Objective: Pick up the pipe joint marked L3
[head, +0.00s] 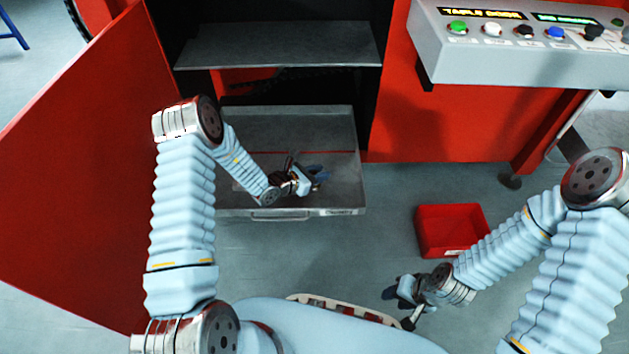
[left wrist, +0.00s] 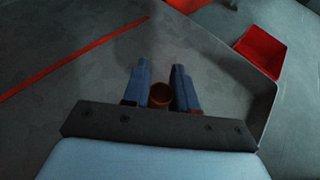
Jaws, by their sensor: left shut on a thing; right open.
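A brown, round, hollow-topped piece (left wrist: 160,94), apparently the pipe joint, sits between the blue fingers of my left gripper (left wrist: 160,88) in the left wrist view. The fingers are shut on it. I cannot read any mark on it, so L3 is not confirmed. In the head view my left gripper (head: 318,174) is over the grey metal drawer (head: 330,125), and the piece is hidden or too small to tell. I cannot tell whether it touches the drawer floor. My right gripper (head: 392,291) is open and empty, low at the lower right, left of its wrist.
A red bin (head: 450,228) stands on the floor right of the drawer. A metal shelf (head: 275,45) is above the drawer. A red door panel (head: 80,150) stands open at left. A grey control panel (head: 520,50) with coloured buttons juts out at upper right.

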